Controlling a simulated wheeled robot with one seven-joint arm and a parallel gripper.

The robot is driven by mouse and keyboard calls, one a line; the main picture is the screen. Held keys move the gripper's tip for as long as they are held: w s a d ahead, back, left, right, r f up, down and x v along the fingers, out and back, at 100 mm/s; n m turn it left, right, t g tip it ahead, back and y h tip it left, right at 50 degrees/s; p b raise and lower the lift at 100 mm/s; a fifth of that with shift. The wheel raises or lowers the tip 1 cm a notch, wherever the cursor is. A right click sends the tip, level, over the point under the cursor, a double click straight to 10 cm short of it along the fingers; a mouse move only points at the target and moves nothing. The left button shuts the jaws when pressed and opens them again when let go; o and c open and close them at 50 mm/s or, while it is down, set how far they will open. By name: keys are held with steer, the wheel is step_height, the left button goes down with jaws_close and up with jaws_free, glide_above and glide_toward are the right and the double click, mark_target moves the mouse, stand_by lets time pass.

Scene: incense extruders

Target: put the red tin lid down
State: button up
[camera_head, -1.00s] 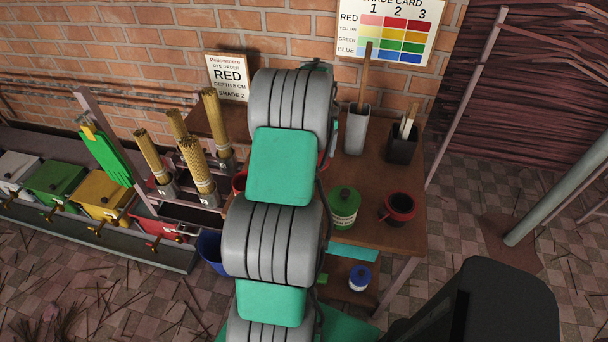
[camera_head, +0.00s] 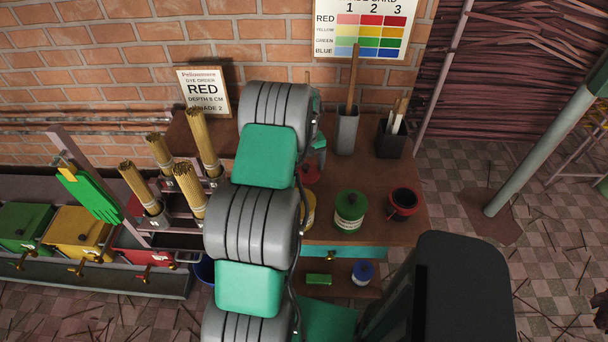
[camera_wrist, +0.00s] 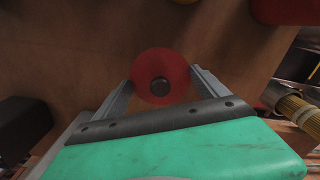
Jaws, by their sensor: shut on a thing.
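The red tin lid (camera_wrist: 160,76), a round disc with a dark knob, sits between the two fingers of my gripper (camera_wrist: 160,88) in the wrist view. My gripper is shut on it. In the head view the lid (camera_head: 308,173) shows just right of my arm, over the back part of the wooden table (camera_head: 375,232). I cannot tell whether it touches the tabletop. An open red tin (camera_head: 402,204) with a dark inside stands at the table's right. My arm hides most of the gripper in the head view.
A green lidded tin (camera_head: 349,211) stands left of the open red tin. A yellow tin (camera_head: 308,209) is partly behind my arm. A grey holder (camera_head: 347,131) and black holder (camera_head: 391,139) stand at the back. Bundles of sticks (camera_head: 190,190) are at left.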

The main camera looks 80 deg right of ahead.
mark_target(306, 172)
step_height(306, 172, down, 4)
steer(key=shift+r+p, duration=0.1)
steer(key=shift+p, duration=0.35)
steer(key=shift+f+b, duration=0.3)
steer(key=shift+f, duration=0.1)
steer(key=o, duration=1.2)
steer(key=shift+r, duration=0.1)
steer(key=shift+o, duration=0.2)
steer(key=shift+r, duration=0.1)
